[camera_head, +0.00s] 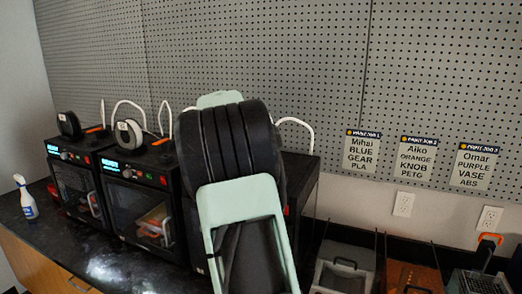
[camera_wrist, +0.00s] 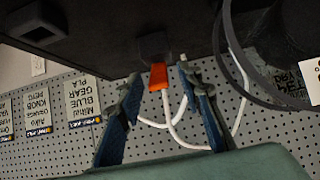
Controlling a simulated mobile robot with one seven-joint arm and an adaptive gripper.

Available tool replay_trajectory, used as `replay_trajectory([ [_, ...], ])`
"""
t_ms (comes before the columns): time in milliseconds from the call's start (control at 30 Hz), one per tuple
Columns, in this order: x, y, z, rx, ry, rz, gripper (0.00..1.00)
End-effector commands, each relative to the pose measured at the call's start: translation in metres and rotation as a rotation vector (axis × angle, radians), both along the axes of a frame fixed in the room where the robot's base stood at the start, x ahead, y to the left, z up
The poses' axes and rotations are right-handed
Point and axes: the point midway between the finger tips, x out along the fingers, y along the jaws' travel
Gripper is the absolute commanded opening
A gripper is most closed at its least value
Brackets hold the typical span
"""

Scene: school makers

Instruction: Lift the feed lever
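The feed lever (camera_wrist: 158,78) is a short orange tab on a dark block at the printer's top edge in the wrist view, which is upside down. My gripper (camera_wrist: 161,82) is open. Its two blue fingers stand on either side of the lever, with visible gaps. The lever's printer (camera_head: 303,170) is the rightmost one in the head view, mostly hidden behind my arm. My gripper and this lever are hidden there too.
A dark spool (camera_wrist: 290,45) and white tubes (camera_wrist: 235,90) are close to my fingers. Two more printers (camera_head: 80,155) (camera_head: 143,168) with orange levers stand left. A pegboard (camera_head: 440,70) is behind. Bins (camera_head: 342,278) stand at the right.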

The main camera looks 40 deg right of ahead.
Motion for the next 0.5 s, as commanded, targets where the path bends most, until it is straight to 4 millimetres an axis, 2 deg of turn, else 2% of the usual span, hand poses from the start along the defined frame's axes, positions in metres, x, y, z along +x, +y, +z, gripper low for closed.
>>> replay_trajectory([
  [267, -0.003, 0.006, 0.007, -0.002, -0.004, 0.002, 0.33],
  [500, -0.02, 0.038, 0.033, -0.001, -0.005, 0.005, 0.33],
])
